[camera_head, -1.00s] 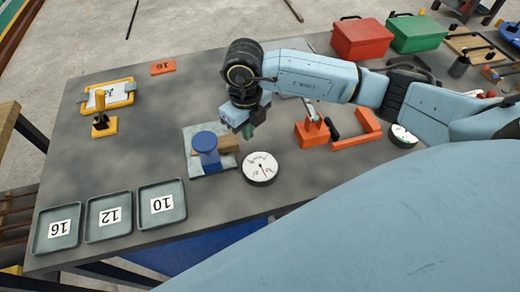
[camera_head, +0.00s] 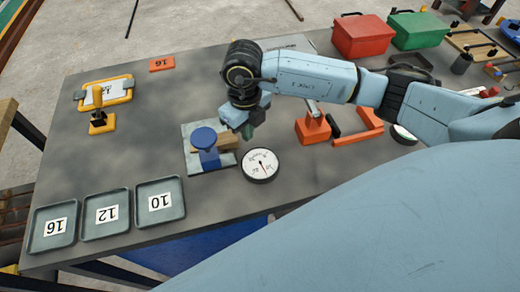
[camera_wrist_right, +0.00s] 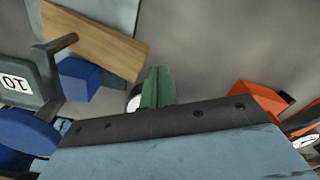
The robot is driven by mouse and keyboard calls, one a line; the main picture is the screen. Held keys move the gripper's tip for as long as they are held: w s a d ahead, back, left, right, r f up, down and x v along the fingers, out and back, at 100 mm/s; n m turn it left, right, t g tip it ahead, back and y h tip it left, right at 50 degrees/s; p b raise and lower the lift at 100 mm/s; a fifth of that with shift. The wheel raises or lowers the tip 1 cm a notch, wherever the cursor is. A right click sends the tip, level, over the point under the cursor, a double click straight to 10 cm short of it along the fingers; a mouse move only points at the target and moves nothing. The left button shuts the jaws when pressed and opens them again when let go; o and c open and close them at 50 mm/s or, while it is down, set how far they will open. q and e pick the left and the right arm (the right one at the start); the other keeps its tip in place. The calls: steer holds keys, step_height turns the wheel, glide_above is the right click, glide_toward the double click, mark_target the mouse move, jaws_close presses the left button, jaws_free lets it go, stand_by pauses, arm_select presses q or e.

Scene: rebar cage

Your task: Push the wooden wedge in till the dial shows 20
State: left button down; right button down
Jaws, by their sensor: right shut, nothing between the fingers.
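The wooden wedge (camera_head: 229,143) lies on a pale plate (camera_head: 224,161), beside a blue round-topped post (camera_head: 205,140). In the right wrist view the wedge (camera_wrist_right: 97,40) shows as a long wooden bar, with a blue block (camera_wrist_right: 78,80) beside it. The white dial (camera_head: 261,164) sits just right of the plate; its needle shows but its reading is too small to tell. My right gripper (camera_head: 247,131) is shut and empty, just right of the wedge's end; its green fingers (camera_wrist_right: 158,86) look apart from the wedge and partly hide the dial in the wrist view. My left gripper is out of view.
Trays marked 16 (camera_head: 35,236), 12 (camera_head: 85,229) and 10 (camera_head: 140,213) stand at the front left. An orange clamp-like tool (camera_head: 313,128) is right of my gripper. Red (camera_head: 362,38) and green (camera_head: 418,33) boxes stand at the back right. The table's middle left is clear.

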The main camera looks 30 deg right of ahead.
mark_target(233, 136)
steer(key=shift+w+a+b, duration=0.2)
steer(key=shift+w+a, duration=0.1)
steer(key=shift+a, duration=0.5)
steer(key=shift+w+a+b, duration=0.2)
steer(key=shift+w+a, duration=0.1)
steer(key=shift+a, duration=0.5)
stand_by(3.1)
steer(key=shift+w+d, duration=0.2)
steer(key=shift+d, duration=0.6)
steer(key=shift+w+d+b, duration=0.15)
steer(key=shift+d+b, duration=0.25)
steer(key=shift+d, duration=1.95)
steer(key=w+d+r+p, duration=0.1)
steer(key=w+r, duration=0.2)
steer(key=r, duration=0.2)
steer(key=shift+w, duration=0.4)
